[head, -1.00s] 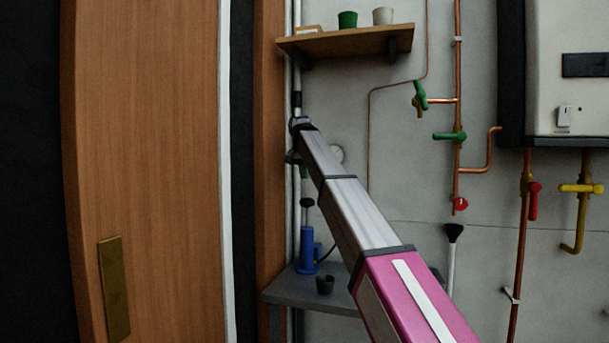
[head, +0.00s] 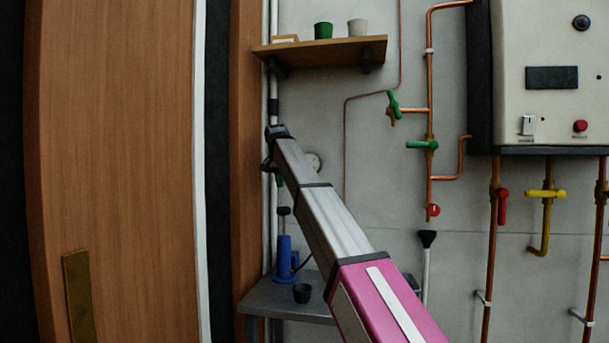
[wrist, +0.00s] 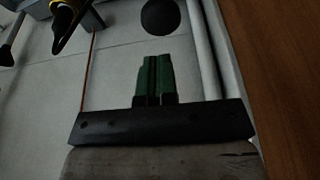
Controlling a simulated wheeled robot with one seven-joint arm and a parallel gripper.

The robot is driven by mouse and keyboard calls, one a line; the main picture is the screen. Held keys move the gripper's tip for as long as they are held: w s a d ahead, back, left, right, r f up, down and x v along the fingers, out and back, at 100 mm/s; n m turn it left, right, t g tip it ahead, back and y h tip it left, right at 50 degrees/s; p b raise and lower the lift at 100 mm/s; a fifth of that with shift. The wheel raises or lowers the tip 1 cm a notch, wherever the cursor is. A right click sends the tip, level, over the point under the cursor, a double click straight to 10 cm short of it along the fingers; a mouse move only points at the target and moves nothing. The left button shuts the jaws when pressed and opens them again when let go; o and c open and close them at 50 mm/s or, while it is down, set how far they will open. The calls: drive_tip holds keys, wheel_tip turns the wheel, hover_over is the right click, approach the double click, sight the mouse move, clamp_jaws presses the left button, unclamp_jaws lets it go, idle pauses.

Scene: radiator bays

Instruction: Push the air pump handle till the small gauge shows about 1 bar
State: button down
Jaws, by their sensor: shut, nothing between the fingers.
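The blue air pump (head: 284,259) stands upright on a grey bench at the lower left in the head view. Its black handle (head: 284,211) is raised on a thin rod above the blue body. My gripper (head: 279,182) is just above the handle, apart from it, with green fingers pointing down. In the wrist view the green fingers (wrist: 154,80) are together and empty. A dark round shape (wrist: 160,16) lies beyond their tips, perhaps the handle's top. A small round white gauge (head: 314,162) is on the wall, partly behind my arm. Its reading is too small to tell.
A wooden shelf (head: 320,52) with pots is above. The wooden door (head: 110,150) and its frame are close on the left. Copper pipes with valves and a boiler (head: 550,90) are right.

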idle(0.3)
wheel_tip(320, 180, up, 6)
drive_tip(key=r, duration=0.1)
hover_over(283, 207)
drive_tip(key=s, duration=0.3)
drive_tip(key=shift+w+a+f, duration=0.15)
drive_tip(key=shift+a+f, duration=0.15)
drive_tip(key=shift+f, duration=0.1)
drive_tip(key=x, duration=0.8)
drive_tip(key=s+x, duration=0.1)
drive_tip(key=x, duration=0.3)
drive_tip(key=shift+w+f, duration=0.1)
drive_tip(key=shift+f, duration=0.9)
wheel_tip(283, 207, down, 7)
drive_tip(key=shift+r, duration=0.2)
